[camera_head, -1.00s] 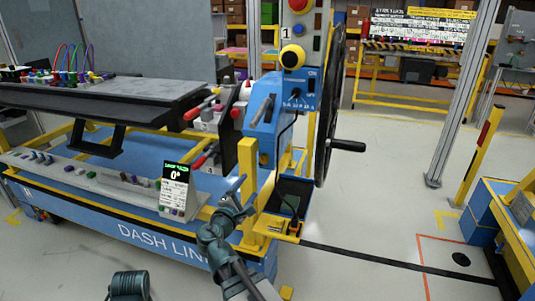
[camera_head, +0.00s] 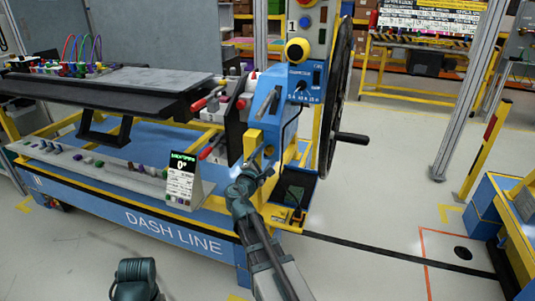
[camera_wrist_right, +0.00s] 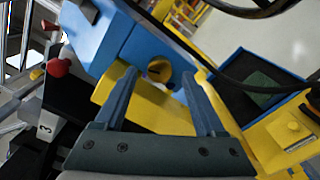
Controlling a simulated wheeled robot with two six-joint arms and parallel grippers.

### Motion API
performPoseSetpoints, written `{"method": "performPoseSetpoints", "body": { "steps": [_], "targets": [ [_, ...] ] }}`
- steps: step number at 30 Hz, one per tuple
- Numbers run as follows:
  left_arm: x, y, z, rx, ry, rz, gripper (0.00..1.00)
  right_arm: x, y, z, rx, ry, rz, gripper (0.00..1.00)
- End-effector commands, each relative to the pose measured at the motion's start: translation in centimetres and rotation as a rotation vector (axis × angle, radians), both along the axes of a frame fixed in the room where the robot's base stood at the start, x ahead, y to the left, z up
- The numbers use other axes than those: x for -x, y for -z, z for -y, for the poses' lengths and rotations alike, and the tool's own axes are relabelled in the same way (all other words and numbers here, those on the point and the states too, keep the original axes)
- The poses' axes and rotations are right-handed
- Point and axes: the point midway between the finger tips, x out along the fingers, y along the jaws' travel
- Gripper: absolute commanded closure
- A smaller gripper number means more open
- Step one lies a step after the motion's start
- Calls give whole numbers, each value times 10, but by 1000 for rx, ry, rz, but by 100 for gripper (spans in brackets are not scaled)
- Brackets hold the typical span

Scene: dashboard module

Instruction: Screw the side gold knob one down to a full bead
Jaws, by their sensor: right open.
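The side gold knob (camera_wrist_right: 158,69) shows in the right wrist view on the side of a blue housing, as a round gold disc with a dark slot. In the head view it is small beside the blue housing (camera_head: 266,104), at the knob (camera_head: 269,150). My right gripper (camera_head: 262,170) is open and empty, just below the knob. In the wrist view its two fingers (camera_wrist_right: 160,88) point at the knob, one on each side in the picture; I see no contact.
A yellow block (camera_wrist_right: 150,108) lies behind the fingers in the wrist view. A dark bin (camera_head: 296,187) is to the right of the gripper. A small display (camera_head: 183,178) reads 0°. A black handwheel (camera_head: 338,90) with a handle stands at right.

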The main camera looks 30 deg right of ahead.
Motion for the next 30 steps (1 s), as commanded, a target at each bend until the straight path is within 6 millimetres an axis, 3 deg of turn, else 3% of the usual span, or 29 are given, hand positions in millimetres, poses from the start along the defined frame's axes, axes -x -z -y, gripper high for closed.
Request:
{"method": "performPoseSetpoints", "body": {
  "steps": [6,18,30],
  "targets": [
    [0,0,0,0,0,0,46,-15,0,17,0,0,0,28],
    [0,0,0,0,0,0,46,-17,0,20,0,-1,0,28],
    [0,0,0,0,0,0,46,-17,0,20,0,-1,0,100]
  ]
}}
